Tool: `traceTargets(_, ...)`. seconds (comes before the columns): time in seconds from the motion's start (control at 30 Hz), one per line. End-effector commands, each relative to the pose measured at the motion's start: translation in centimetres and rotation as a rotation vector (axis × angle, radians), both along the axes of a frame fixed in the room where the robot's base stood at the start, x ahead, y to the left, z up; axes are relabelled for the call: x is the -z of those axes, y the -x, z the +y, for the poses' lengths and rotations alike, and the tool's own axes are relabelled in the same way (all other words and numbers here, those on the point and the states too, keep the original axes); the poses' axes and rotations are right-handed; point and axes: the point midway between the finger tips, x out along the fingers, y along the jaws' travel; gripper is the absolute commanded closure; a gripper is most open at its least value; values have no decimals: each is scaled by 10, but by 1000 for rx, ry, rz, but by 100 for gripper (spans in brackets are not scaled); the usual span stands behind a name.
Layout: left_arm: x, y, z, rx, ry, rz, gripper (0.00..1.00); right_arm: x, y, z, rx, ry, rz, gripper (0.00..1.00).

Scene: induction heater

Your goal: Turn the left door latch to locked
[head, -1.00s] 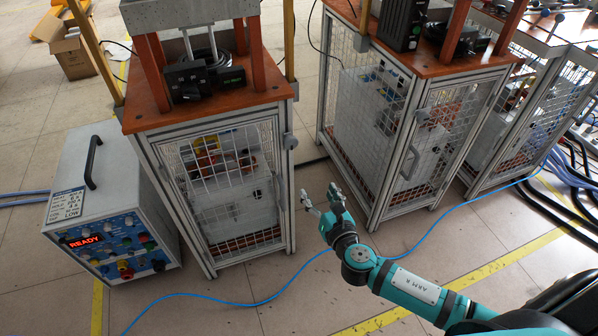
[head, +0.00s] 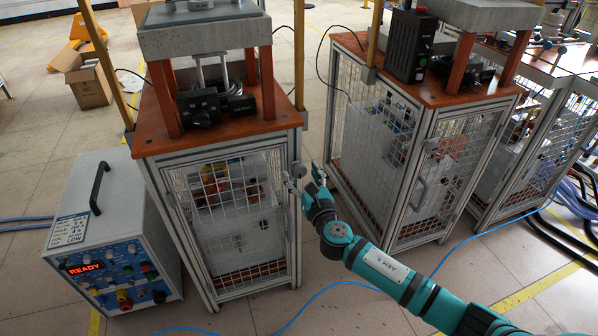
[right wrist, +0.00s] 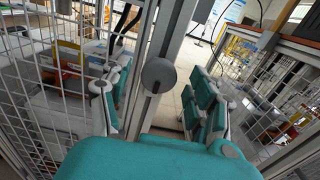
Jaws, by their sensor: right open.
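The left door latch (head: 298,170) is a round grey knob on the right-hand post of the left cabinet's mesh door (head: 232,212). In the right wrist view the latch (right wrist: 158,75) shows as a grey disc near the middle. My right gripper (head: 306,181) is open beside the latch, at the door's right edge. In the right wrist view the two teal fingers of the right gripper (right wrist: 161,88) stand apart, one on either side of the latch in the picture. I cannot tell whether they touch it. The door looks closed. My left gripper is not in view.
A second mesh cabinet (head: 400,165) stands close on the right of my right gripper. A control box (head: 110,225) reading READY stands left of the left cabinet. A blue cable (head: 325,290) runs over the floor. A narrow gap separates the two cabinets.

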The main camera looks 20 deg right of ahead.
Motion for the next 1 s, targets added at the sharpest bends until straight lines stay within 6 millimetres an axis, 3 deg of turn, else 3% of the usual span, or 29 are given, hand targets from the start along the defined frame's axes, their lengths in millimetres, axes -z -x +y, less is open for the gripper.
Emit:
traceTargets(0.2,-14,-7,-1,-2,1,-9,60,0,-24,1,0,-1,0,38)
traceTargets(0.57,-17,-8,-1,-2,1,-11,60,0,-27,1,0,-1,1,40)
traceTargets(1.0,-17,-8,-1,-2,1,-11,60,0,-27,1,0,-1,1,96)
